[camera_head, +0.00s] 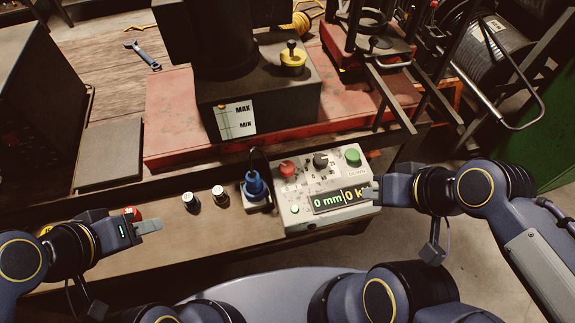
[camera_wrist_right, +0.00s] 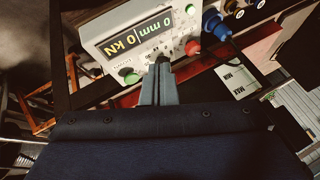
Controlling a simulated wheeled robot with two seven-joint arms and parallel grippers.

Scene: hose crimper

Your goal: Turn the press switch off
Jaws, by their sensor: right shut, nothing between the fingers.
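The light grey control box (camera_head: 330,218) stands at the front edge of the bench. Its display (camera_head: 340,200) reads 0 mm and 0 kN, partly covered by my right gripper. On top are a red button (camera_head: 287,168), a black knob (camera_head: 320,160) and a green button (camera_head: 352,156). A small green lamp or button (camera_head: 295,209) is beside the display. My right gripper (camera_head: 371,192) is shut and empty; in the right wrist view its fingertips (camera_wrist_right: 163,66) appear close to the black knob (camera_wrist_right: 168,57), contact unclear. My left gripper (camera_head: 160,225) is over the bench front, left of the box.
A blue plug (camera_head: 256,187) with a black cable and two small capped fittings (camera_head: 191,202) are left of the box. A red knob (camera_head: 132,213) is behind my left gripper. The dark press (camera_head: 260,100) stands behind on a red base (camera_head: 170,140).

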